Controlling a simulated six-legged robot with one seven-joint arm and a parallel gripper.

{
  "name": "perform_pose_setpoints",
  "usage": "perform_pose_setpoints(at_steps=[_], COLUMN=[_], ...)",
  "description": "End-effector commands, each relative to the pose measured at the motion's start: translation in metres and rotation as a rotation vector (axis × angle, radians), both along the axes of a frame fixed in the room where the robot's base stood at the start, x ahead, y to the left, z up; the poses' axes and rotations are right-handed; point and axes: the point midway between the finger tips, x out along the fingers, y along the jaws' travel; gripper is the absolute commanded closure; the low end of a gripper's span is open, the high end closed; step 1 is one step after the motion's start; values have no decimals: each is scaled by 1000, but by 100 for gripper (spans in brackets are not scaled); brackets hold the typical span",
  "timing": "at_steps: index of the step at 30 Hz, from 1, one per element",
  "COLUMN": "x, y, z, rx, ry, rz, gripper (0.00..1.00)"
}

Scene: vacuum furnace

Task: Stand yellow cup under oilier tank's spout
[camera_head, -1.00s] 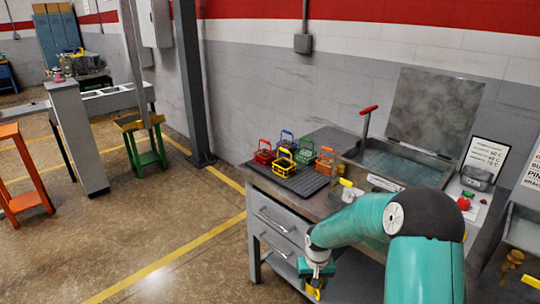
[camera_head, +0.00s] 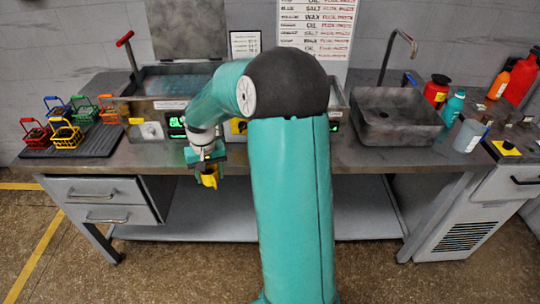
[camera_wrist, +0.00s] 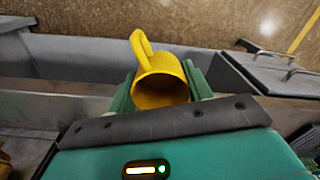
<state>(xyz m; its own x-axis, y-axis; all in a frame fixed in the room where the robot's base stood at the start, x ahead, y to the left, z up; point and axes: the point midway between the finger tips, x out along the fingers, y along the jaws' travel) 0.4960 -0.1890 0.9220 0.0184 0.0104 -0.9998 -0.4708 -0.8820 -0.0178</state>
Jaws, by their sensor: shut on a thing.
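My gripper (camera_head: 208,168) is shut on the yellow cup (camera_head: 209,179), in front of the workbench's front edge. In the wrist view the yellow cup (camera_wrist: 160,82) sits between the two green fingers (camera_wrist: 162,92), with its handle pointing up and its mouth facing the camera. The oilier tank and its spout cannot be made out for certain in these frames.
The workbench (camera_head: 330,158) carries a rack with several coloured baskets (camera_head: 66,135) at left, a bath with a red-handled lever (camera_head: 125,40), and a sink (camera_head: 398,118) with a tap. Several bottles (camera_head: 468,135) stand at right. A drawer unit (camera_head: 98,190) is under the left end.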

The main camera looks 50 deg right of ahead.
Motion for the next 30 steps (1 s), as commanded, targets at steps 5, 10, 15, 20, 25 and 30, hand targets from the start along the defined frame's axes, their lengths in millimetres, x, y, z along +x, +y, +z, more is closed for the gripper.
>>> perform_pose_setpoints(at_steps=[5,10,15,20,25,30], x=[-43,-87,-127,-147,-152,-152], y=[-50,-84,-104,-112,-113,-113], z=[43,79,106,119,122,121], rx=[-4,-6,-8,-7,-5,-5], ry=[-3,3,12,18,22,21], rz=[-161,-303,-423,-485,-500,-499], gripper=[73,73,73,73,73,73])
